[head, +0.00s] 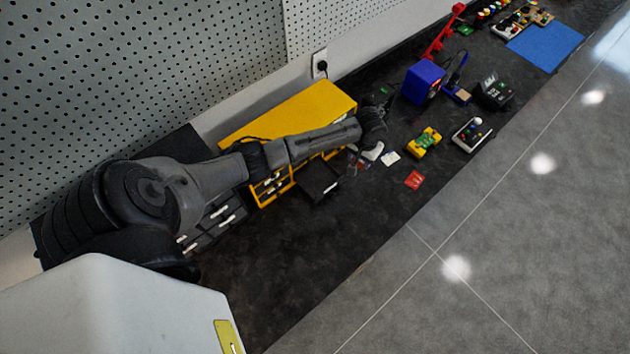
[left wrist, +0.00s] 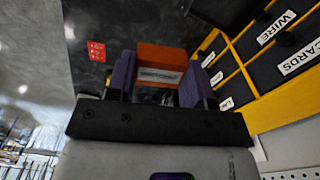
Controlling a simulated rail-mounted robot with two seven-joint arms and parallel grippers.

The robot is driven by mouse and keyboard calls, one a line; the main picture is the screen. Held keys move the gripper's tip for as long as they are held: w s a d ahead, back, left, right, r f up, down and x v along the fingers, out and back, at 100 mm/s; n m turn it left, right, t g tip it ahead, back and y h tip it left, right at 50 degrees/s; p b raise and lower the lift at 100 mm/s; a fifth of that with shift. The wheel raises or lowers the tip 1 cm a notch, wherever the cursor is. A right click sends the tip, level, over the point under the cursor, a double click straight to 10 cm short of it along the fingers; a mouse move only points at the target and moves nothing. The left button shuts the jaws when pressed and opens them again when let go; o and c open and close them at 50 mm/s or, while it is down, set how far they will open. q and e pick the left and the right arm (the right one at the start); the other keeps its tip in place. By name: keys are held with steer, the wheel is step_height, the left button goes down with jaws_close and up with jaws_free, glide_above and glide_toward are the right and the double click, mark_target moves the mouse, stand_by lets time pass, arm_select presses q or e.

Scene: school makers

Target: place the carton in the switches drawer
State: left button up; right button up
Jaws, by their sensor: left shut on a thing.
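The carton (left wrist: 162,56) is an orange-brown box with a pale label, in the left wrist view. My left gripper (left wrist: 156,85) is shut on it, with a purple finger on each side. In the head view my left gripper (head: 380,102) is small and dark beyond the yellow drawer cabinet (head: 300,107), and I cannot make out the carton there. A black drawer (head: 318,183) stands pulled out from the cabinet front; I cannot read its label. I see no switches label. My right gripper is not in view.
A red card (head: 414,180) lies on the dark worktop, and a yellow-green object (head: 424,143) is near it. A blue box (head: 422,83) and a white-edged button panel (head: 472,134) stand farther along. The worktop front of the open drawer is clear. A pegboard wall is behind.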

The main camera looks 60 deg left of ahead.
arm_select(q)
steer(key=s+a+f+n+b, duration=0.1)
steer(key=s+a+f, duration=0.2)
steer(key=a+f, duration=0.3)
steer(key=s+a+f+n+b, duration=0.1)
steer(key=s+a+f, duration=0.2)
steer(key=f, duration=0.4)
steer(key=b, duration=0.5)
glide_above(326, 179)
step_height(326, 179, down, 5)
step_height(326, 179, down, 4)
steer(key=b, duration=0.4)
steer(key=shift+r, duration=0.3)
steer(key=o, duration=0.6)
steer(key=shift+f, duration=0.2)
